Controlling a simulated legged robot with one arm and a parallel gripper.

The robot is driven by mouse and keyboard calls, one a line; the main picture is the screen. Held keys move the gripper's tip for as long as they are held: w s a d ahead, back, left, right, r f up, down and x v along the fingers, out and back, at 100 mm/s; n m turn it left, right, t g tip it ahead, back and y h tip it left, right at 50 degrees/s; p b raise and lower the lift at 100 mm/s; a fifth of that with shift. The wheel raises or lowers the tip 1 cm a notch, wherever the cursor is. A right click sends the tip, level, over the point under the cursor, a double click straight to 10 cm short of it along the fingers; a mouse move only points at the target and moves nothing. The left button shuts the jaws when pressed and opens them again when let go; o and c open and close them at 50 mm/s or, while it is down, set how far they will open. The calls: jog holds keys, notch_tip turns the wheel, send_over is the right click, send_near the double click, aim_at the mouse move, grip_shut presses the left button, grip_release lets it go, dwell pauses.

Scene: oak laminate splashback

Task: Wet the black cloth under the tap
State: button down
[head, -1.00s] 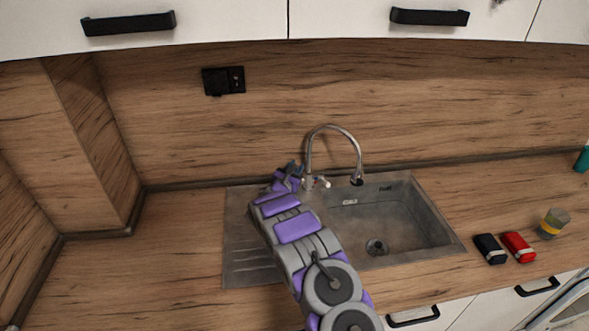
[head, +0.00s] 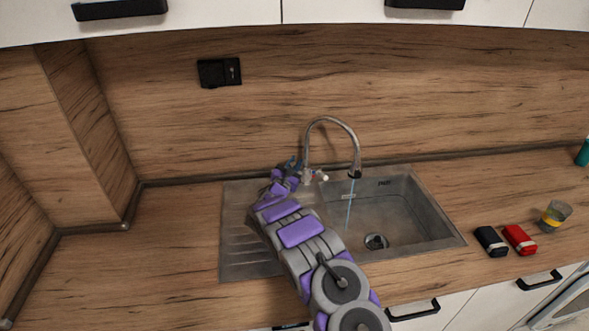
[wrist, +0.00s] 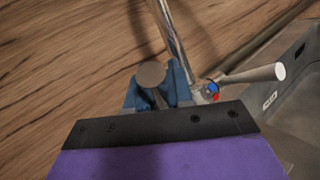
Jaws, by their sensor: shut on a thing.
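The tap (head: 333,122) is a curved metal spout at the back of the sink, and a thin stream of water (head: 349,205) falls from it into the basin. The black cloth (head: 491,241) is a folded bundle on the counter right of the sink, away from my gripper. My gripper (head: 291,165) is at the tap's base, left of the spout. In the wrist view its blue fingers (wrist: 158,88) are shut around a round-ended tap handle (wrist: 151,74). A second handle (wrist: 255,75) with a blue and red mark points right.
The sink (head: 430,215) has a drainboard on its left, under my arm. A red cloth (head: 519,239) lies beside the black one, and a glass cup (head: 555,215) stands further right. A teal item (head: 583,153) is at the right edge. The left counter is clear.

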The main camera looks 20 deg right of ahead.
jog(key=shift+s+a+f+m+t+h+b, duration=0.1)
jog(key=shift+s+f+m+t+h+b, duration=0.35)
jog(key=shift+b, duration=0.3)
jog(key=c, duration=1.1)
grip_release()
jog(key=shift+r, duration=0.15)
jog(key=shift+a, duration=0.1)
jog(key=shift+p+v, duration=0.75)
jog(key=shift+v, duration=3)
